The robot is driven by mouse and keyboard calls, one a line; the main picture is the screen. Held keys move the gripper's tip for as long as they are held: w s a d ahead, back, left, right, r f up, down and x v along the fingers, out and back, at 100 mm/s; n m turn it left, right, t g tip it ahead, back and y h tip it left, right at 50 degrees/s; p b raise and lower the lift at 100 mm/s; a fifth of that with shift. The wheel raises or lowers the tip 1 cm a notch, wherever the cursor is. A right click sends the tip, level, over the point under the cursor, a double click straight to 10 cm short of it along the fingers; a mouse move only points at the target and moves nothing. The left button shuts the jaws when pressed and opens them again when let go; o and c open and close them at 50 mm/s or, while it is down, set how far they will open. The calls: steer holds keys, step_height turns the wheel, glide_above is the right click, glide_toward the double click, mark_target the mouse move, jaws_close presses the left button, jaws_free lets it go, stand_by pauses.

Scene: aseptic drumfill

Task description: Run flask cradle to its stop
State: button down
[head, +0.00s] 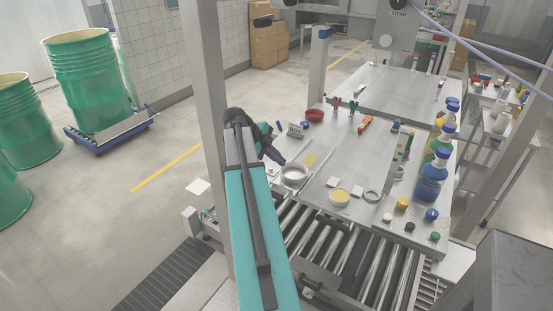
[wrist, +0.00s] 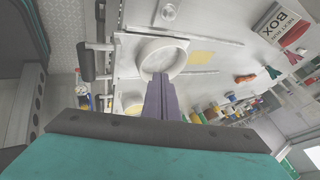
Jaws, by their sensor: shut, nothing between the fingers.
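A white round ring-walled holder (head: 293,173), which looks like the flask cradle, sits on the left part of the grey worktop, and it appears empty. In the wrist view the holder (wrist: 163,58) lies just ahead of my fingertips, beside a yellow patch (wrist: 201,57). My gripper (head: 283,161) is at the holder's back left side in the head view. In the wrist view my gripper (wrist: 160,78) has its fingers shut together, with nothing between them. The fingertips overlap the holder's near rim; I cannot tell whether they touch it. No clear stop shows.
A labelled box (head: 295,130) and a red bowl (head: 314,115) stand behind the holder. A yellow-filled dish (head: 340,195) and a dark ring (head: 372,196) lie to the right. Coloured bottles (head: 432,176) line the right edge. A roller conveyor (head: 345,268) runs in front.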

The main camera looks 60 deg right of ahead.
mark_target(302, 170)
steer(key=p+x, duration=0.2)
steer(key=x, duration=0.5)
steer(key=shift+s+d+f, duration=0.15)
steer(key=shift+s, duration=0.05)
steer(key=shift+d+p, duration=0.55)
steer(key=shift+d, duration=0.4)
steer(key=shift+d+f+p, duration=0.15)
steer(key=shift+d+p, duration=0.25)
steer(key=shift+d, duration=0.7)
